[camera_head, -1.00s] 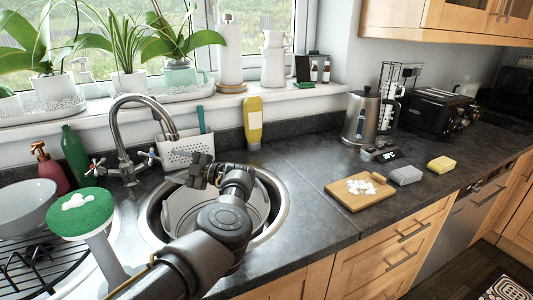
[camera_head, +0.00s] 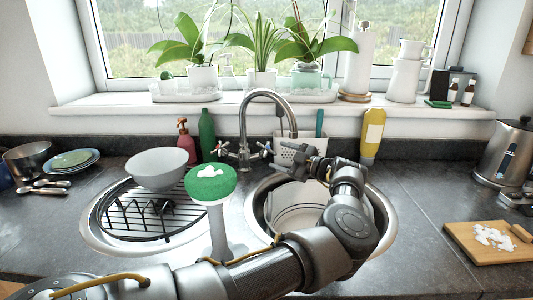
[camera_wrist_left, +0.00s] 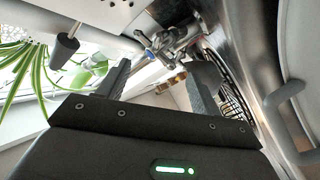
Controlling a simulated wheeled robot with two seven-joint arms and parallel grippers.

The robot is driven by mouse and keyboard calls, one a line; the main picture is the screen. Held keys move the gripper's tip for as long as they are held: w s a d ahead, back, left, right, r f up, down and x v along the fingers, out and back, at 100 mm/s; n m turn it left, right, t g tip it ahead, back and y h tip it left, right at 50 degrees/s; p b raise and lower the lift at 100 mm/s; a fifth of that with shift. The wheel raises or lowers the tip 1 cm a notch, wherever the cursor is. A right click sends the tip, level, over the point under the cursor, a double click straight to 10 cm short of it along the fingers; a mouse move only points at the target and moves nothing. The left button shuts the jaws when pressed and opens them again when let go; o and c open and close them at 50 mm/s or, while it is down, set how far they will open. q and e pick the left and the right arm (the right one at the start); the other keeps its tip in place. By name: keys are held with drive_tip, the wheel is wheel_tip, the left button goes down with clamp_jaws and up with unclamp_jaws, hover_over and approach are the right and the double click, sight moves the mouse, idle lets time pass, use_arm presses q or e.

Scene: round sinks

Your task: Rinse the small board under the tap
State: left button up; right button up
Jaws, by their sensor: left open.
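My left gripper (camera_head: 300,160) is over the back of the right round sink (camera_head: 384,240), beside the tap (camera_head: 243,125). In the left wrist view its two fingers (camera_wrist_left: 160,85) are apart with nothing held; tap parts (camera_wrist_left: 165,45) show beyond the gap. A wooden board (camera_head: 455,232) with white pieces and a small brown item on it lies on the counter at right. Pale, rounded ware (camera_head: 290,215) is in the right sink, partly hidden by my arm; I cannot tell whether a board is among it. My right gripper is not in view.
A black rack (camera_head: 135,225) and white bowl (camera_head: 157,168) are over the left sink. A white perforated caddy (camera_head: 290,150), soap bottles and a yellow bottle (camera_head: 372,137) line the back.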

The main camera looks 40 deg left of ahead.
sight(267, 150)
use_arm(q)
drive_tip(key=a+p, duration=0.1)
drive_tip(key=a, duration=0.5)
drive_tip(key=shift+s+a, duration=0.15)
drive_tip(key=shift+a, duration=0.25)
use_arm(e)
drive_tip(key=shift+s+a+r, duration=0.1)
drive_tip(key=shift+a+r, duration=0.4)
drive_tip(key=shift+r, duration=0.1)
